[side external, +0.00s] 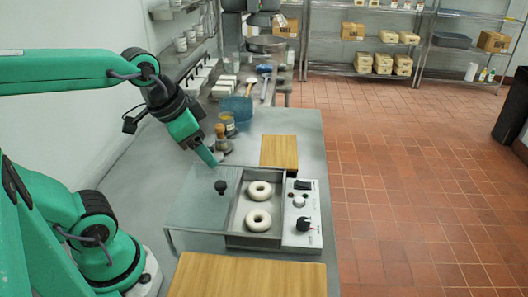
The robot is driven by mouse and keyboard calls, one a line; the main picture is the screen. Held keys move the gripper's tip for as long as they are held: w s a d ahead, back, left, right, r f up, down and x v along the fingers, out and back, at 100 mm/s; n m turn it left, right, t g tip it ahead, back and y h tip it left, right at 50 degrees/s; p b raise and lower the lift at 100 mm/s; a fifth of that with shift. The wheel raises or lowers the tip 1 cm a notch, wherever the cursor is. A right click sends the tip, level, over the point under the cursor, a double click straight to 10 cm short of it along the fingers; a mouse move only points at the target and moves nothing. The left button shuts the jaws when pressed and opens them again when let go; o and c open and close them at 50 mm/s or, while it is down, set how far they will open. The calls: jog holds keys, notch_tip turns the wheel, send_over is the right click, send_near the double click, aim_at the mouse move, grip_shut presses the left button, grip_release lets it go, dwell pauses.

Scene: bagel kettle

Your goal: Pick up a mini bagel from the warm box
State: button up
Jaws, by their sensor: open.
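Two pale ring-shaped mini bagels lie in the open metal warm box (236,222). One bagel (259,191) is toward the back and the other (258,220) toward the front, and they look apart. A clear lid (195,205) with a black knob (220,187) lies to the left of the opening. My gripper (211,159) is above the back part of the lid, up and left of the bagels, pointing down to the right. It is open and nothing shows between its fingers. One finger largely hides the other.
A control panel (301,215) with knobs adjoins the box's right side. Wooden boards lie behind (279,152) and in front (245,278). Jars (227,123) and a blue container (236,107) stand behind my gripper. The table's right edge is close beyond the panel.

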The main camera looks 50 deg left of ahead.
jog(key=w+a+f+m+g, duration=0.15)
jog(key=w+f+m, duration=0.25)
jog(key=w+m, duration=0.65)
jog(key=m+g, duration=0.4)
jog(key=m, duration=1)
send_near(260, 184)
jog(key=shift+s+d+f+t, duration=0.25)
jog(key=shift+s+d+f, duration=0.35)
jog(key=shift+s+f, duration=0.15)
jog(key=shift+f, duration=3.75)
jog(key=shift+c, duration=0.5)
jog(key=c, duration=0.5)
jog(key=shift+r, duration=0.15)
